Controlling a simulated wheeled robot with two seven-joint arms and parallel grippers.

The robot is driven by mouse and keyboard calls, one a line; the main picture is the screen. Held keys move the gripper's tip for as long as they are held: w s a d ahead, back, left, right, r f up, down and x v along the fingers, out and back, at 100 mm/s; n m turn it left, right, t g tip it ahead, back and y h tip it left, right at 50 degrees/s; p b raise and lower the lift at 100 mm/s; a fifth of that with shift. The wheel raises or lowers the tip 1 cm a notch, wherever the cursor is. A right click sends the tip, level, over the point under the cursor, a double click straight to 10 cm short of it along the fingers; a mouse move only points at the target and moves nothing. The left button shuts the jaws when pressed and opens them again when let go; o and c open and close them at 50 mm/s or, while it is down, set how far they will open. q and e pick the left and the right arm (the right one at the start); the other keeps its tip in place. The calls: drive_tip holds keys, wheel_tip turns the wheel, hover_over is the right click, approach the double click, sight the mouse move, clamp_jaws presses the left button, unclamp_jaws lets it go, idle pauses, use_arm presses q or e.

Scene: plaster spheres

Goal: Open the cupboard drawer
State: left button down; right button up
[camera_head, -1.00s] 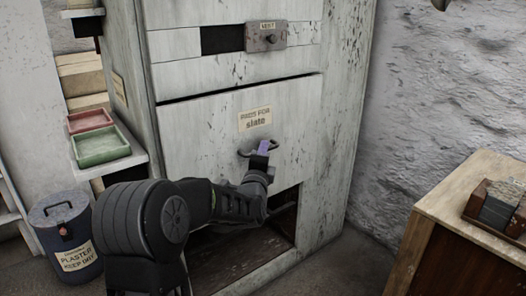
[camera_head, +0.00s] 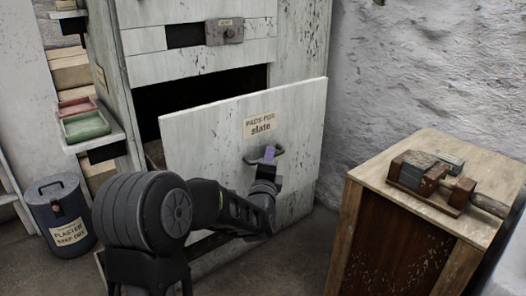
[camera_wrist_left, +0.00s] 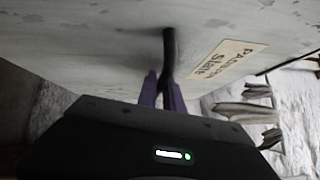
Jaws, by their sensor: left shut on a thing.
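The cupboard (camera_head: 300,50) is pale, worn and painted. Its large drawer (camera_head: 200,130) stands pulled out, with a dark gap above and behind its front. The front has a label reading "pads for slate" (camera_head: 263,124). A dark bar handle (camera_head: 277,153) sits below the label. My left gripper (camera_head: 269,155) is shut on this handle. In the left wrist view, the purple fingers (camera_wrist_left: 163,92) are on either side of the dark handle bar (camera_wrist_left: 169,55), close to the drawer front. My right gripper is not in view.
A wooden bench (camera_head: 400,215) with a clamp-like block tool (camera_head: 430,178) stands at the right. A plaster bin (camera_head: 60,215) stands on the floor at the left. Red and green trays (camera_head: 87,124) lie on a side shelf. Floor shows between cupboard and bench.

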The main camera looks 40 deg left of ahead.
use_arm(q)
drive_tip(key=shift+s+d, duration=0.3)
drive_tip(key=shift+d, duration=0.55)
drive_tip(key=c, duration=1.8)
unclamp_jaws()
drive_tip(key=shift+o, duration=0.2)
drive_tip(key=p+v, duration=0.1)
drive_tip(key=v, duration=0.6)
drive_tip(key=shift+s+d+p, duration=0.15)
drive_tip(key=shift+s+p, duration=0.2)
drive_tip(key=shift+p, duration=0.05)
drive_tip(key=shift+f, duration=0.1)
